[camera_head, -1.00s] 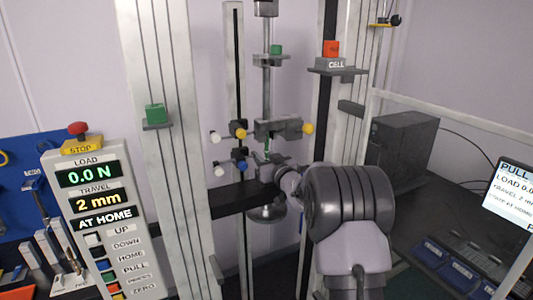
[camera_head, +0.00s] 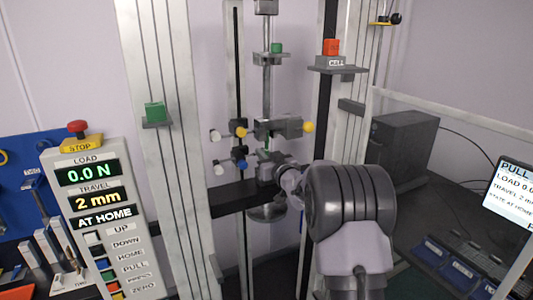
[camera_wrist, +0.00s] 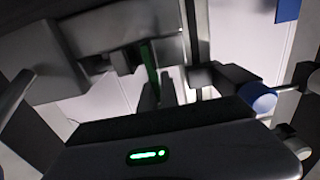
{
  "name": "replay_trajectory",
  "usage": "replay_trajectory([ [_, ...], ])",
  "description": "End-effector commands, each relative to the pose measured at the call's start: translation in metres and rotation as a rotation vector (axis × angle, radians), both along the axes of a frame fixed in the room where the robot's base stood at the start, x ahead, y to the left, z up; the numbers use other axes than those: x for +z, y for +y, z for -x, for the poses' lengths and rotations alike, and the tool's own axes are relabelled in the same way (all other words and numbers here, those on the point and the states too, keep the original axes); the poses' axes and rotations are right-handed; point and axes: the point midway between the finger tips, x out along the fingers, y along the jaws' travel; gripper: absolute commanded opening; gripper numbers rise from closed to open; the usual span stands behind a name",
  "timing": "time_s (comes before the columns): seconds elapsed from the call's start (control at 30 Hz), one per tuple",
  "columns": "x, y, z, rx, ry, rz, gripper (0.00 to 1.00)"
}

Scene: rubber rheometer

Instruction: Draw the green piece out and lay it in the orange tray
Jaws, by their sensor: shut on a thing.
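The green piece (camera_wrist: 149,62) is a thin upright strip. In the wrist view its upper part runs up beside the grey upper clamp. In the head view only a sliver of it (camera_head: 267,146) shows just under the upper clamp. My gripper (camera_wrist: 158,92) is shut on the strip's lower part, its two dark fingers at either side. In the head view my gripper is small and partly hidden by my wrist, between the upper and lower clamps. An orange surface (camera_head: 14,276) at the lower left edge may be the orange tray; most of it is cut off.
The upper clamp (camera_head: 288,127) has a yellow knob; white and blue knobs (camera_head: 238,164) stick out left of my gripper. Tall frame columns (camera_head: 165,150) stand on both sides. The control panel (camera_head: 88,200) stands at the left, a dark desk at the right.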

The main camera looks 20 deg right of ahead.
Motion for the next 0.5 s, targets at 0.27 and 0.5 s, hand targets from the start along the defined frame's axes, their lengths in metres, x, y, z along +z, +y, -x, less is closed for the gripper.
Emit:
replay_trajectory([
  [0.27,-0.001,0.000,0.004,0.000,0.000,0.000,0.00],
  [0.5,-0.002,-0.001,0.025,0.000,0.000,0.000,0.00],
])
